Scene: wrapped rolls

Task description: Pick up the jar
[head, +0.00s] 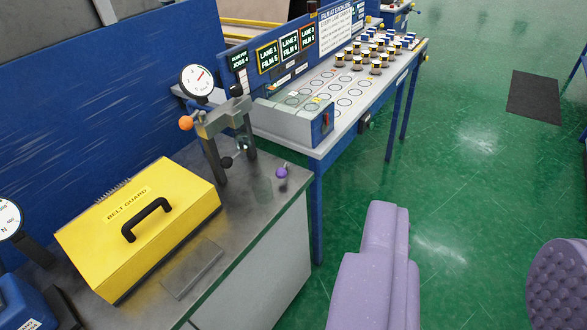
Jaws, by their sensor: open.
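Several small jars (358,62) with dark lids and yellowish bands stand in rows at the far part of a long grey table (318,122). They are small in the head view, and I cannot tell which one is the jar of the task. My gripper (476,235) shows as two purple parts at the lower right, wide apart with only green floor between them. It is open and empty. It is well apart from the jars, which lie up and to the left of it in the picture.
A nearer bench (255,200) holds a yellow belt guard (135,232), a gauge stand (215,125) and a purple knob (282,172). Lane signs (290,46) stand behind the long table.

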